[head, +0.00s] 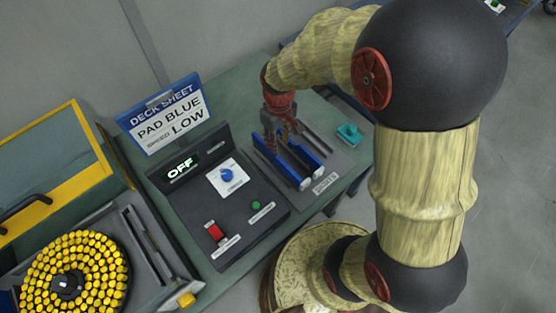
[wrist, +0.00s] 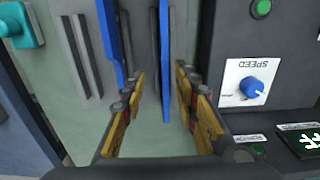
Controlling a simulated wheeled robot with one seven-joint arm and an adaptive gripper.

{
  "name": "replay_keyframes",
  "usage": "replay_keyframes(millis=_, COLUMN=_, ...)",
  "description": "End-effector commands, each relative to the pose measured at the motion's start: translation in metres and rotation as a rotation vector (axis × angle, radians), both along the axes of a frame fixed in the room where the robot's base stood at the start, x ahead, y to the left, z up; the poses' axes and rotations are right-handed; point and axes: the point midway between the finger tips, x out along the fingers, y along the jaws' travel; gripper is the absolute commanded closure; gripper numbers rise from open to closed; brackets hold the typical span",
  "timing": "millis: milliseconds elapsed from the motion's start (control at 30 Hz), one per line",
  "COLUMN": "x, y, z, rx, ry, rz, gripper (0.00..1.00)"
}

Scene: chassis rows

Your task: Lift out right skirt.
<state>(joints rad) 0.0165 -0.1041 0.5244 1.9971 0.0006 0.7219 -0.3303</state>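Two blue upright skirts stand in the dark slotted holder (head: 339,163). In the head view the left skirt (head: 276,168) is nearer the control box, and the right skirt (head: 307,156) is farther from it. The wrist view is turned around, so the right skirt (wrist: 110,42) shows at left and the left skirt (wrist: 166,70) at right. My gripper (head: 281,140) points down over the holder. In the wrist view my gripper (wrist: 158,82) is open. The left skirt appears between its fingers; the right skirt reaches to the left finger. I cannot tell whether they touch.
A black control box (head: 230,200) with a blue knob, a red switch and an OFF display stands beside the holder. A teal part (head: 349,133) lies right of the holder. A disc of yellow pieces (head: 100,250) is at left.

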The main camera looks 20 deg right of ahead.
Motion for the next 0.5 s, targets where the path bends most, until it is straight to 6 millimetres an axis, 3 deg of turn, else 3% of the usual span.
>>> replay_keyframes(millis=500, x=-0.007, y=0.006, z=-0.054, rx=0.000, ry=0.005, rz=0.002, gripper=0.70)
